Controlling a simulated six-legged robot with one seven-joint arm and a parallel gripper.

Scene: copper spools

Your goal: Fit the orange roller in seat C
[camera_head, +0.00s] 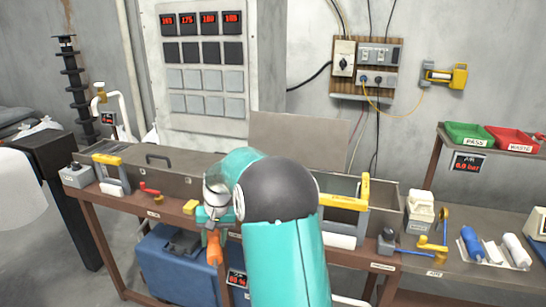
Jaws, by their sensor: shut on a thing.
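My gripper (211,224) is in front of the long bench, left of the picture's middle, at the end of my teal arm. It is shut on the orange roller (214,249), which hangs upright below it, in front of the bench's front edge. The fingers are small and partly hidden, so the exact grip does not show. I cannot pick out seat C. The labels on the bench front are too small to read, and my arm hides the bench's middle.
Yellow-topped frames stand at the left (111,174) and right (346,205) of the long grey trough (172,183). A white roller (340,241) lies before the right one. A blue roller (472,243) and white rollers lie at far right. A blue box (178,268) stands below the bench.

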